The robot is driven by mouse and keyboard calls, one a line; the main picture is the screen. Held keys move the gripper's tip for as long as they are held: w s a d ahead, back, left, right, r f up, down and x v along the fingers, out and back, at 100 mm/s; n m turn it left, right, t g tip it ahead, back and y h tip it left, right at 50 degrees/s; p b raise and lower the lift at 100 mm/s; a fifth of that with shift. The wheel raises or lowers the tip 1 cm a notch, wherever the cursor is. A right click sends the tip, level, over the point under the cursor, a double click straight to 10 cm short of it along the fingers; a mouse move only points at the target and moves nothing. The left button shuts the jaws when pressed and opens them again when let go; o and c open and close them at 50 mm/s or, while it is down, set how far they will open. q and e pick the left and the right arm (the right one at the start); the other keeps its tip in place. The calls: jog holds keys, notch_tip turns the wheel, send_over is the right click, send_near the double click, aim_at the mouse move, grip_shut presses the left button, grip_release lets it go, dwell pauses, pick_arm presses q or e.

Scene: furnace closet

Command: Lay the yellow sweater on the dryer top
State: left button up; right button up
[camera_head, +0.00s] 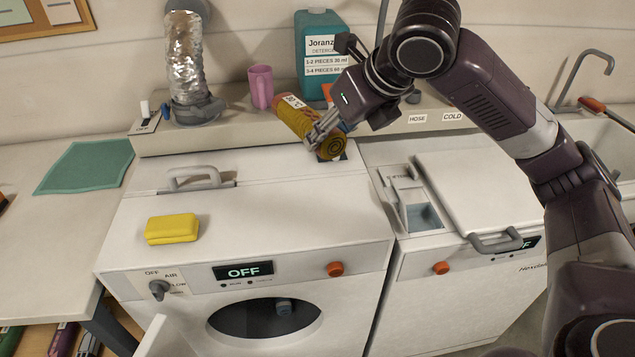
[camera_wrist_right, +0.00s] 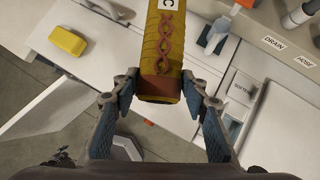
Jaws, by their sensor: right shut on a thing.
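A mustard-yellow, ribbed, rolled bundle with an orange braid pattern and a white care label, which looks like the sweater (camera_head: 294,117), is held in my right gripper (camera_head: 322,128). It is tilted, above the back right of the dryer top (camera_head: 270,205). In the right wrist view the sweater (camera_wrist_right: 160,60) sits between the two fingers of my right gripper (camera_wrist_right: 160,100). A smaller plain yellow block (camera_head: 172,229) lies on the left part of the dryer top; it also shows in the right wrist view (camera_wrist_right: 67,40). My left gripper is not in view.
A grey handle (camera_head: 194,179) stands at the dryer's back left. The back ledge carries a silver duct (camera_head: 188,60), purple cup (camera_head: 261,86) and teal detergent bottle (camera_head: 313,35). The washer (camera_head: 470,190) adjoins on the right. The dryer top's middle is clear.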

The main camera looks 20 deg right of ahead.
jog(key=shift+w+d+f, duration=0.1)
jog(key=shift+d+f, duration=0.05)
jog(key=shift+f, duration=0.05)
jog(key=f, duration=0.5)
jog(key=s+f, duration=0.1)
jog(key=f, duration=0.2)
jog(key=shift+a, duration=0.3)
jog(key=shift+c, duration=0.2)
jog(key=f, duration=0.6)
jog(key=shift+w+d+f, duration=0.1)
jog(key=shift+w+f, duration=0.15)
jog(key=shift+f, duration=0.55)
notch_tip(320, 180, down, 3)
jog(key=shift+f+b, duration=0.1)
jog(key=shift+b, duration=0.2)
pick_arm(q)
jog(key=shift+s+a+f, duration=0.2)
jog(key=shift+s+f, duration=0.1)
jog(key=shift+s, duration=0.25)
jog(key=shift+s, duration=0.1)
pick_arm(e)
jog(key=shift+f, duration=0.15)
jog(key=o, duration=1.4)
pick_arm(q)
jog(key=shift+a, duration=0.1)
